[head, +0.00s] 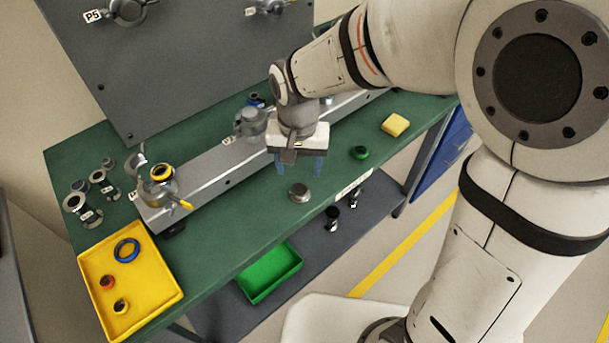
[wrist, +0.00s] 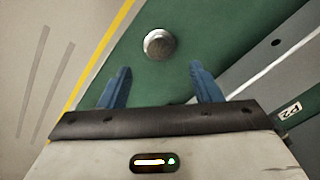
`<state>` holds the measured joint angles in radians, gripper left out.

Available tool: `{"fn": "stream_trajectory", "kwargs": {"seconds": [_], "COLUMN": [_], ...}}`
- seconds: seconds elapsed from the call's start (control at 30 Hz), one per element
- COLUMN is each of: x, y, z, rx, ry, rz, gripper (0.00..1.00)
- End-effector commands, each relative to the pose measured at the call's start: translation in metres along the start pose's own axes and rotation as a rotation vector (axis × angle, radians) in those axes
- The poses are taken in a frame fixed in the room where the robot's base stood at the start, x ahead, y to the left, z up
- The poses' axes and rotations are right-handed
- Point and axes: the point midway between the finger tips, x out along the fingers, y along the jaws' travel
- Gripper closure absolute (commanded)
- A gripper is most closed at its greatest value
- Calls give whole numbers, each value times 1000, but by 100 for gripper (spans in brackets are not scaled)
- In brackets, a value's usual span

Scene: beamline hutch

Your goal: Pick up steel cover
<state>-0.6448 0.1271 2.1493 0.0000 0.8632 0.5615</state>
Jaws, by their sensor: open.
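The steel cover (head: 299,192) is a small round grey metal piece lying on the green table top, near its front edge. In the wrist view the steel cover (wrist: 159,44) shows as a shiny disc beyond my fingertips, roughly centred between them and a little to the left. My gripper (head: 299,172) has its two blue fingers spread and pointing down, above and just behind the cover in the head view. In the wrist view my gripper (wrist: 157,78) is open with nothing between its fingers.
A metal rail (head: 230,152) with fittings runs along the table (head: 225,240) behind the cover. A green ring (head: 360,153) and a yellow block (head: 395,124) lie to the right. A yellow tray (head: 150,290) holds several rings at the left. A green bin (head: 270,273) sits lower down.

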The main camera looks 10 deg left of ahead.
Motion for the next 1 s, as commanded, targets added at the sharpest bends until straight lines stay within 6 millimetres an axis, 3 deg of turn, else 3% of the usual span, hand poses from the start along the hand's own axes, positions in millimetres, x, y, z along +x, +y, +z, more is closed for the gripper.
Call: {"fn": "stream_trajectory", "kwargs": {"seconds": [0.6, 0.87, 1.0], "x": [74, 78, 78], "y": [0, 0, 1], "z": [-2, -3, -3], "rx": [1, 2, 2], "ry": [-5, -1, -1], "rz": [3, 1, 1], "gripper": [42, 42, 52]}}
